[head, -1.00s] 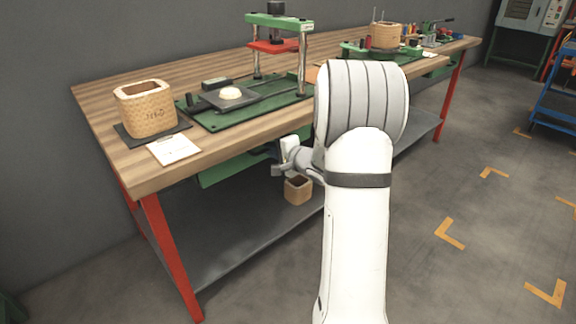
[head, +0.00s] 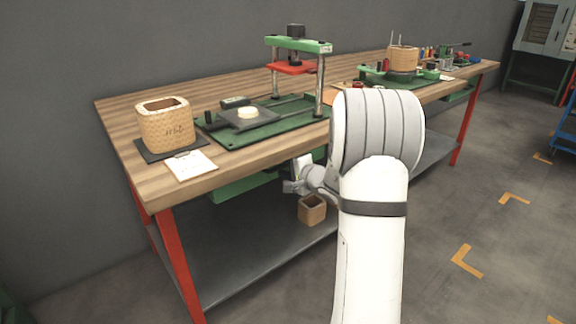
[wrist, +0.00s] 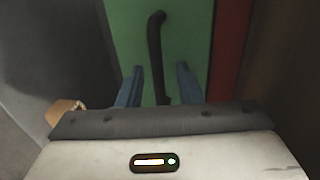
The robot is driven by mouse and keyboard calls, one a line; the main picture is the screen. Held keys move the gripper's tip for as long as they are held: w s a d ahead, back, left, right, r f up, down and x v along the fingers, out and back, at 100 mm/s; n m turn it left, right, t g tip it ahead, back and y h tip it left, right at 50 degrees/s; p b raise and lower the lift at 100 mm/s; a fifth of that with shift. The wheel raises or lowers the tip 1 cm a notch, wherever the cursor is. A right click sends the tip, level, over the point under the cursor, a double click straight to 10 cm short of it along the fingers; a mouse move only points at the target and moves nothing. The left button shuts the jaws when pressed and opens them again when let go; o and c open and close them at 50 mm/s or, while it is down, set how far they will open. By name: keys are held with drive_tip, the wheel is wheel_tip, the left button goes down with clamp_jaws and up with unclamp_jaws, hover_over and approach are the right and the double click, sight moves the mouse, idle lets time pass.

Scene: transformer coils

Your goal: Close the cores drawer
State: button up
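The green drawer (head: 245,187) hangs under the front edge of the workbench in the head view, partly hidden by my arm. How far out it stands is hard to tell. In the wrist view its green front (wrist: 188,35) fills the middle and carries a long black handle (wrist: 156,55). My gripper (head: 297,184) is beside the drawer in the head view. In the wrist view the two blue fingers of my gripper (wrist: 158,85) are apart, one on each side of the handle, with gaps visible between them and it.
The wooden workbench (head: 125,130) has red legs and a grey lower shelf (head: 235,250) bearing a small wooden box (head: 312,210). On top stand a woven coil box (head: 164,125), a paper sheet (head: 190,165) and a green press (head: 298,46).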

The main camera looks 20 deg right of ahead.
drive_tip(key=p+v, duration=0.1)
drive_tip(key=v, duration=0.6)
drive_tip(key=shift+s, duration=0.25)
drive_tip(key=shift+d, duration=0.1)
